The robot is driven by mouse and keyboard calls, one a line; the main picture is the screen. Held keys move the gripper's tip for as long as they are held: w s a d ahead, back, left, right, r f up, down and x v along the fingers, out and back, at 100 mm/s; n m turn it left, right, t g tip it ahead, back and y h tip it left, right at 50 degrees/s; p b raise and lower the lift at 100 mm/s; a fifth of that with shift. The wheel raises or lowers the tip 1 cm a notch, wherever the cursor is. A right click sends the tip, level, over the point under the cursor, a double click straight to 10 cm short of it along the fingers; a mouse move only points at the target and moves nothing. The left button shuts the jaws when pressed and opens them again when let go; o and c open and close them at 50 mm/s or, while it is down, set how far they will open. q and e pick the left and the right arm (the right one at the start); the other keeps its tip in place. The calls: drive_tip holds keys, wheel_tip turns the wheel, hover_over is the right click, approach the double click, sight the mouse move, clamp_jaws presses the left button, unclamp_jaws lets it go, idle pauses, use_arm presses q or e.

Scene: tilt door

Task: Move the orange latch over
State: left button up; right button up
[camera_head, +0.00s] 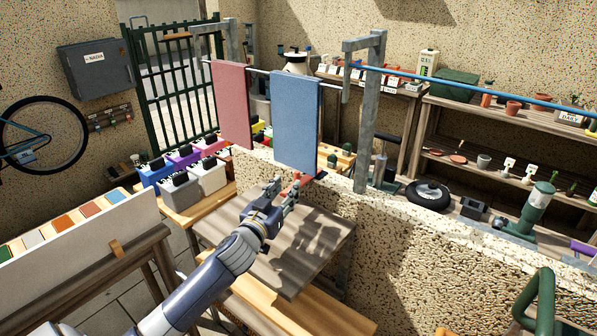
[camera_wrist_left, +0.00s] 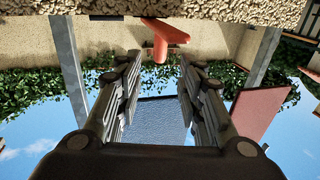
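The orange latch (camera_head: 304,179) shows as a small red-orange piece at the top of the low wall, below the blue towel and partly hidden by my gripper. In the left wrist view, which looks upside down, the latch (camera_wrist_left: 163,38) is T-shaped, with a stub pointing down in the picture. My left gripper (camera_head: 285,189) is just in front of the latch over the grey tilted board. In the left wrist view, its two fingers (camera_wrist_left: 158,78) are spread wide with nothing held between them. The latch is just beyond the fingertips. My right gripper is not in view.
The blue towel (camera_head: 297,120) and red towel (camera_head: 231,104) hang from a rail just above and behind my left gripper. A metal post (camera_head: 371,125) stands to the right. The grey board (camera_head: 300,245) lies under the forearm, and the rough wall (camera_head: 420,250) runs right.

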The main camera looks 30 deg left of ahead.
sight(296, 176)
use_arm(q)
drive_tip(key=w, duration=0.4)
drive_tip(key=shift+w+a+r+p, duration=0.15)
drive_tip(key=shift+w+a+p, duration=0.05)
drive_tip(key=shift+a+p, duration=0.2)
drive_tip(key=w, duration=0.3)
drive_tip(key=shift+a, duration=0.25)
drive_tip(key=shift+w+a, duration=0.1)
drive_tip(key=shift+w, duration=0.4)
drive_tip(key=shift+c, duration=0.5)
clamp_jaws()
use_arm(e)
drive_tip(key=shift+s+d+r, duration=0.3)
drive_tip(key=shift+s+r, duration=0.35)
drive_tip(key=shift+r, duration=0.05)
